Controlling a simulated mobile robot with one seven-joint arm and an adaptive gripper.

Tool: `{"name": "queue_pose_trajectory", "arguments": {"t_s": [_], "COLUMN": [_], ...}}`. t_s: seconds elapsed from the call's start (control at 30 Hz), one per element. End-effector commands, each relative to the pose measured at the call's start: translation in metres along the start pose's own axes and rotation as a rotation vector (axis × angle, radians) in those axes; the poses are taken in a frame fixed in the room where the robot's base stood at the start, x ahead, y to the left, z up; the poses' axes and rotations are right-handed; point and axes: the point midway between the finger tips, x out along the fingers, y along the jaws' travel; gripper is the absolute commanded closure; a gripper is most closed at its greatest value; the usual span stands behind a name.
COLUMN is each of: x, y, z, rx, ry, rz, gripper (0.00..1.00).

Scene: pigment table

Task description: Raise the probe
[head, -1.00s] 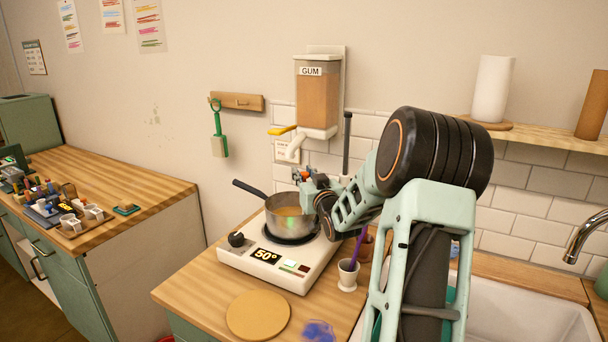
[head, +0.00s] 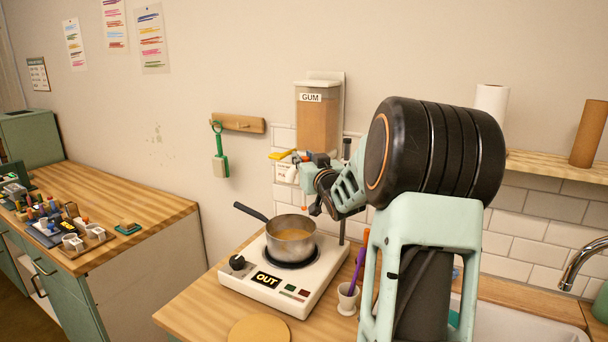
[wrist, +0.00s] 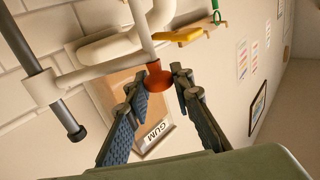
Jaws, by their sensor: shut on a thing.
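My gripper (head: 304,162) is above and slightly right of the pot (head: 291,248), in front of the gum dispenser. In the wrist view my gripper (wrist: 161,80) is shut on the orange-red grip (wrist: 158,78) of the probe. The probe's pale rod (wrist: 144,32) runs from this grip, and a pale side arm joins it to a clamp (wrist: 42,88) on a dark post (wrist: 55,100). In the head view the probe is mostly hidden by my gripper and appears clear of the pot. The hot plate's display (head: 266,281) reads "OUT".
The gum dispenser (head: 318,115) with its yellow lever hangs on the wall close behind my gripper. A white cup (head: 347,300) with a purple stick stands right of the hot plate (head: 310,285). A round wooden disc (head: 259,332) lies in front. A sink is at right.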

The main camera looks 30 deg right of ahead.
Motion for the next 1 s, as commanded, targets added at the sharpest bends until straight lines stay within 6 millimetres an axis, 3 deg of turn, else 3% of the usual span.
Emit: {"name": "queue_pose_trajectory", "arguments": {"t_s": [0.03, 0.23, 0.73, 0.77, 0.9, 1.0], "x": [0.000, 0.000, 0.000, 0.000, 0.000, 0.000], "y": [-0.001, 0.000, 0.000, 0.000, 0.000, 0.000], "z": [-0.019, -0.046, -0.057, -0.057, -0.056, -0.054], "rx": [-0.002, 0.000, -0.001, -0.001, -0.001, 0.000], "ry": [0.005, 0.004, 0.009, 0.009, 0.007, 0.004], "rz": [0.000, -0.001, -0.001, -0.001, -0.001, -0.001], "gripper": [1.00, 1.00, 1.00, 0.78, 0.62, 0.61]}}
